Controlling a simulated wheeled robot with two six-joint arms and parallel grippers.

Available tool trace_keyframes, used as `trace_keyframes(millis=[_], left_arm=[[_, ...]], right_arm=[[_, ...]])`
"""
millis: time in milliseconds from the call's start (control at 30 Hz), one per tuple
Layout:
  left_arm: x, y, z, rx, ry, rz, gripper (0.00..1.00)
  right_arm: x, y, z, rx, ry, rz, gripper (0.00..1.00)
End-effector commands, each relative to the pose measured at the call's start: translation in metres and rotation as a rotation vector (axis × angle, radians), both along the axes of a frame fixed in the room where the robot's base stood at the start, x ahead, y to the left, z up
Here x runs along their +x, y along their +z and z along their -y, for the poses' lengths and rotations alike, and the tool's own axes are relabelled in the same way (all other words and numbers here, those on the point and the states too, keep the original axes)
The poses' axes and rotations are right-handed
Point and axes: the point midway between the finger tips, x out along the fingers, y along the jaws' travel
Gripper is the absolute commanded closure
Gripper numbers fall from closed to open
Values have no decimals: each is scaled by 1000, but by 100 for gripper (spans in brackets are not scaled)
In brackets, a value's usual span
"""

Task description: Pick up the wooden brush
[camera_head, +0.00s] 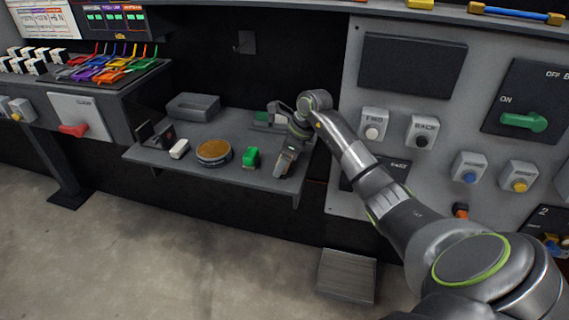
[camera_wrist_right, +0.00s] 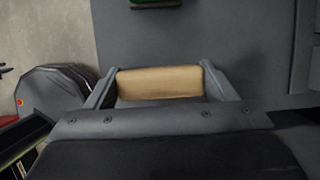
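The wooden brush (camera_wrist_right: 158,82) shows in the right wrist view as a light tan wooden block. It lies between the two fingers of my right gripper (camera_wrist_right: 157,72). The fingers are wide apart, one at each end of the wood, and their tips reach about its far edge. Whether both press on it cannot be told. In the head view my right gripper (camera_head: 284,162) points down at the right end of the grey shelf (camera_head: 225,182), and the arm and gripper mostly hide the brush. My left gripper is in neither view.
On the shelf are a green block (camera_head: 250,158), a round brown-topped tin (camera_head: 213,152), a white block (camera_head: 179,149) and a grey box (camera_head: 193,106). A button panel (camera_head: 400,100) stands close on the right. A grey step (camera_head: 346,276) is on the floor.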

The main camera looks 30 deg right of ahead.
Motion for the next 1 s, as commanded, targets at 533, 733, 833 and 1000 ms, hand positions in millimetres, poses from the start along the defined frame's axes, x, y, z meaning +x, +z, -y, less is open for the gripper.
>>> trace_keyframes(millis=[533,733,833,1000], left_arm=[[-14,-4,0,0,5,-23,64],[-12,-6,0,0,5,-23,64],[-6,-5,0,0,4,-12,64],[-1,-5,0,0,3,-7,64]], right_arm=[[1,36,1,-2,0,6,46],[1,75,0,-2,0,4,46],[1,89,0,0,-1,3,46],[0,100,0,-1,0,1,46]])
